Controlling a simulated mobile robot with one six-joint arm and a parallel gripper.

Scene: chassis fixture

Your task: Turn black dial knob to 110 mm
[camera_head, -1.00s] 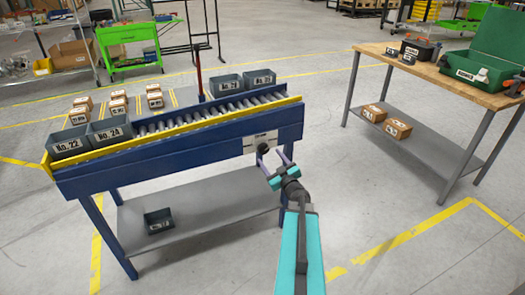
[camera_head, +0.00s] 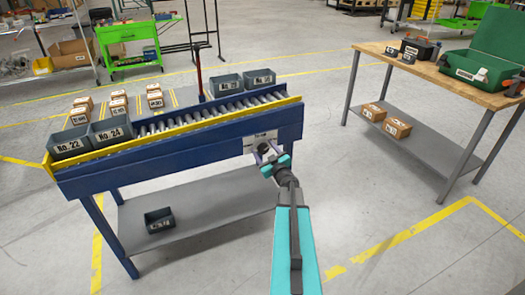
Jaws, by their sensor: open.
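The black dial knob (camera_head: 263,148) sits on a pale scale plate (camera_head: 249,144) on the blue front side of the roller conveyor. The marks on the plate are too small to read. My teal arm reaches up from the bottom of the view.
The conveyor (camera_head: 180,152) carries grey bins, including No. 22 (camera_head: 70,142) and No. 24 (camera_head: 110,132). A small bin (camera_head: 159,220) stands on its lower shelf. A wooden workbench (camera_head: 455,75) stands at right. Open floor (camera_head: 370,200) lies between them.

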